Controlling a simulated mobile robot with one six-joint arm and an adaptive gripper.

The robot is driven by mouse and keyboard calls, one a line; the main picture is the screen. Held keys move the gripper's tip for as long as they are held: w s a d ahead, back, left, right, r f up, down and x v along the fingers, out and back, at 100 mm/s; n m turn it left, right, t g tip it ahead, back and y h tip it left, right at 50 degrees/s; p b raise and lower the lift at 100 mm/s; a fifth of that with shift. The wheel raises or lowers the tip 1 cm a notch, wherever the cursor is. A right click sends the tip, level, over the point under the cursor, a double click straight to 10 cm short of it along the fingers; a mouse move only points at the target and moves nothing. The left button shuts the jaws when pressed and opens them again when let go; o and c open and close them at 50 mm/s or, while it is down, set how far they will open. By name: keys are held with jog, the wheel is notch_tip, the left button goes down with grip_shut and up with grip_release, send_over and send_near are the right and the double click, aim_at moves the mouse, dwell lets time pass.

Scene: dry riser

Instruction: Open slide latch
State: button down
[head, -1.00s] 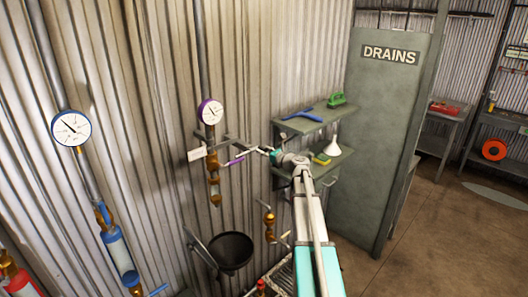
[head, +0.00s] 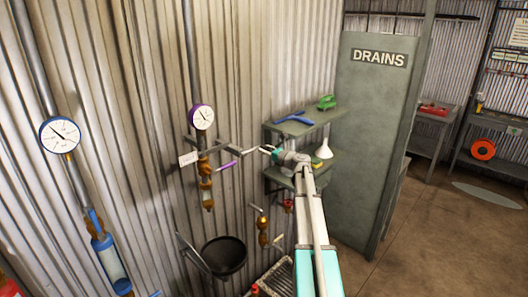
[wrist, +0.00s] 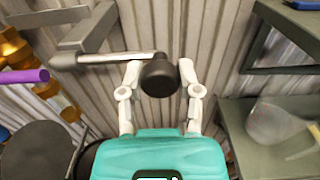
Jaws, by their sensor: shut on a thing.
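The slide latch is a grey bracket (head: 212,146) on the corrugated wall, just below the purple-rimmed gauge. It also shows at the upper left of the wrist view (wrist: 75,38). A pale rod (wrist: 115,58) reaches from the bracket toward my gripper and ends at a dark round knob (wrist: 160,76). My gripper (wrist: 160,78) is shut on this knob, with one pale finger on each side of it. In the head view my gripper (head: 268,150) is at the rod's right end, and the knob is too small to make out there.
A purple lever (head: 225,165) and brass valve (head: 206,180) sit just below the bracket. A black bucket (head: 224,256) is below.

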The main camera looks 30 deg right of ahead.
jog(key=shift+c, duration=1.5)
grip_release()
jog(key=v, duration=1.2)
jog(key=shift+a, duration=0.1)
